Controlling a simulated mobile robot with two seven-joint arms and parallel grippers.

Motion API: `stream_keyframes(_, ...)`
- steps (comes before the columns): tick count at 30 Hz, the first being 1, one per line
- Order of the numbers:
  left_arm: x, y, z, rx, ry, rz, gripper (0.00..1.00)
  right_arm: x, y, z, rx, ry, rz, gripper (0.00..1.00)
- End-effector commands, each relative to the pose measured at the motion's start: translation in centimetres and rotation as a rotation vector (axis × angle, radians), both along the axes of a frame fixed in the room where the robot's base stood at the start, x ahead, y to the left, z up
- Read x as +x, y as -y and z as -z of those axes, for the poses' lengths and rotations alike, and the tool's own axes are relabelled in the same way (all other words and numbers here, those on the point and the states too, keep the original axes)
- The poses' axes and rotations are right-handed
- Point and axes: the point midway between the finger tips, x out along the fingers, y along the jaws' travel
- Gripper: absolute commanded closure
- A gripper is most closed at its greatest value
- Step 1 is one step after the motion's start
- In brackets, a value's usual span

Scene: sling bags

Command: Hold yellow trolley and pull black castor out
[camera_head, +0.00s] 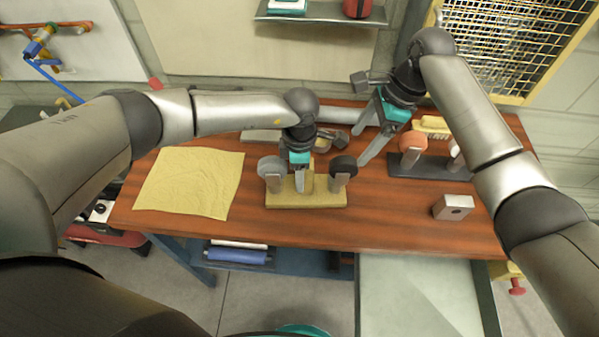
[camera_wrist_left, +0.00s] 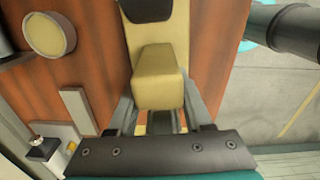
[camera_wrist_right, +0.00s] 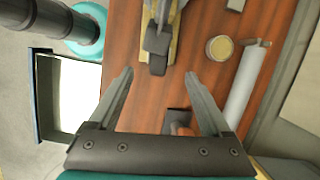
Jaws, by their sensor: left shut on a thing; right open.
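The yellow trolley (camera_head: 320,199) stands on the wooden table, with a grey castor (camera_head: 270,167) at its left end and the black castor (camera_head: 343,166) upright at its right end. My left gripper (camera_head: 300,188) is shut on the trolley's yellow middle block, which shows between its fingers in the left wrist view (camera_wrist_left: 158,75). My right gripper (camera_head: 358,146) is open and empty, above the table to the right of and behind the black castor. In the right wrist view the black castor (camera_wrist_right: 157,44) lies ahead of the open fingertips, apart from them.
A dark base (camera_head: 428,171) with an orange castor (camera_head: 412,143) stands to the right, near a brush (camera_head: 430,124). A grey metal block (camera_head: 453,207) sits at the front right. A yellow cloth (camera_head: 190,182) lies left of the trolley. The table in front of the trolley is clear.

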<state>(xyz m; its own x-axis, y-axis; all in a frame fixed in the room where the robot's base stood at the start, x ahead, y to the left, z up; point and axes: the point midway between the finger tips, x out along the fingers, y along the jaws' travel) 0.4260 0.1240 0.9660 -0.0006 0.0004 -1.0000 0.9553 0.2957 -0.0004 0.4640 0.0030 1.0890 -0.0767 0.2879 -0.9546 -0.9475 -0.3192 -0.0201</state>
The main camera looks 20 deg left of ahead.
Motion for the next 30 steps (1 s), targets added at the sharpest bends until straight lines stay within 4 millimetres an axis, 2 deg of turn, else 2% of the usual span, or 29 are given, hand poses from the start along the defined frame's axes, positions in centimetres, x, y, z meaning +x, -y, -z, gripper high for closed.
stream_keyframes(4, 0.1, 0.0, -0.1, 0.000, 0.002, -0.001, 1.00, -0.2, -0.2, 0.3, -0.010, -0.022, 0.027, 0.18)
stream_keyframes(8, 0.1, 0.0, -0.1, 0.000, 0.002, -0.001, 1.00, -0.3, -0.5, 1.4, -0.011, -0.024, 0.027, 0.18)
stream_keyframes(21, 0.1, 0.0, -0.1, 0.000, 0.002, -0.002, 1.00, -0.9, -2.3, 7.1, -0.007, -0.023, 0.026, 0.18)
stream_keyframes(30, 0.1, 0.0, -0.1, 0.000, 0.002, -0.002, 1.00, -0.9, -2.7, 8.5, -0.007, -0.019, 0.025, 0.18)
